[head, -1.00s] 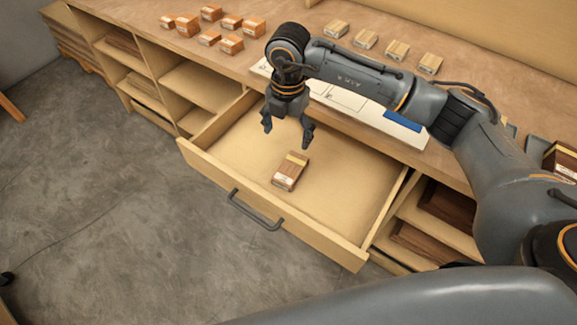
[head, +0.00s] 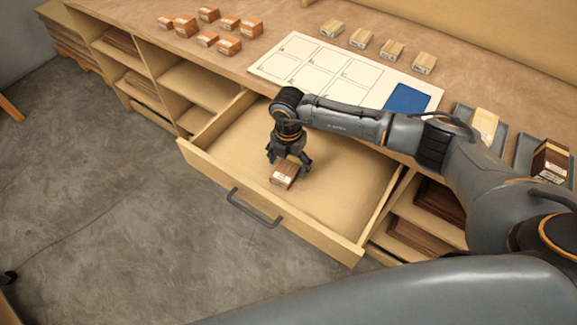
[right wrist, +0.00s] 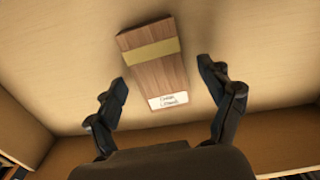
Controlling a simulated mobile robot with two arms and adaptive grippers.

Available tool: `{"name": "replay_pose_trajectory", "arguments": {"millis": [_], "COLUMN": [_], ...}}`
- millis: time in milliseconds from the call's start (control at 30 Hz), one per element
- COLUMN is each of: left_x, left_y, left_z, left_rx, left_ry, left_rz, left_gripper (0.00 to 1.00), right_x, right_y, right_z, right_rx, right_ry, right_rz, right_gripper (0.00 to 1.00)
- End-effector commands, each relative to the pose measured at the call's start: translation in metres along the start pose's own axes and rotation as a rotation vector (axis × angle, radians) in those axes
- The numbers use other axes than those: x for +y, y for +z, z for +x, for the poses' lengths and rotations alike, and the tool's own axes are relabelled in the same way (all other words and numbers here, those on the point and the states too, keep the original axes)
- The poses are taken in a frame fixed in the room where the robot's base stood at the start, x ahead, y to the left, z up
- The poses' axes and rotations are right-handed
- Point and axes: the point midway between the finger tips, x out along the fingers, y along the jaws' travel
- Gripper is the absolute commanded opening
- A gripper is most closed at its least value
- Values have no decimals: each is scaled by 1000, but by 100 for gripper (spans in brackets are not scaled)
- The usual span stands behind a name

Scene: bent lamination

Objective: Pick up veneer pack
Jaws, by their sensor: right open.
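The veneer pack (head: 284,176) is a small brown wood block with a pale band and a white label. It lies on the floor of the open drawer (head: 335,195). My right gripper (head: 289,164) is low in the drawer, just above and behind the pack, and covers part of it. In the right wrist view the pack (right wrist: 155,62) lies ahead of and between the two open fingers (right wrist: 165,88). Neither finger appears to touch it. My left gripper is not in view.
The bench top holds several orange-brown packs (head: 229,46), several pale packs (head: 392,49), a white grid sheet (head: 300,62) with a blue patch (head: 407,98), and grey trays with packs at right. The drawer's front wall (head: 320,231) with its handle (head: 253,208) stands near the pack.

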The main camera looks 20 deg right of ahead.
Motion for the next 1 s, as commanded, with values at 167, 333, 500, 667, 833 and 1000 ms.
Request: {"name": "replay_pose_trajectory", "arguments": {"millis": [167, 333, 500, 667, 833, 1000], "left_x": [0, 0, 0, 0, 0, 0], "left_y": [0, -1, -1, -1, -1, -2], "left_z": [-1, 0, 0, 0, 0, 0], "left_rx": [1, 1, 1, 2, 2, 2], "left_ry": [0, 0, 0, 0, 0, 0], "left_rz": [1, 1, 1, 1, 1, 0], "left_gripper": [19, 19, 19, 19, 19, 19], "right_x": [0, 0, 0, 0, 0, 1], "right_y": [0, 0, 0, 0, 0, 0], "right_z": [6, 6, 6, 5, 5, -1], "right_rx": [-1, 0, 0, 0, 0, 0], "right_ry": [1, 1, 1, 1, 1, 2], "right_rz": [0, 0, 0, 0, 0, 0], "right_gripper": [81, 73, 38, 21, 21, 21]}}
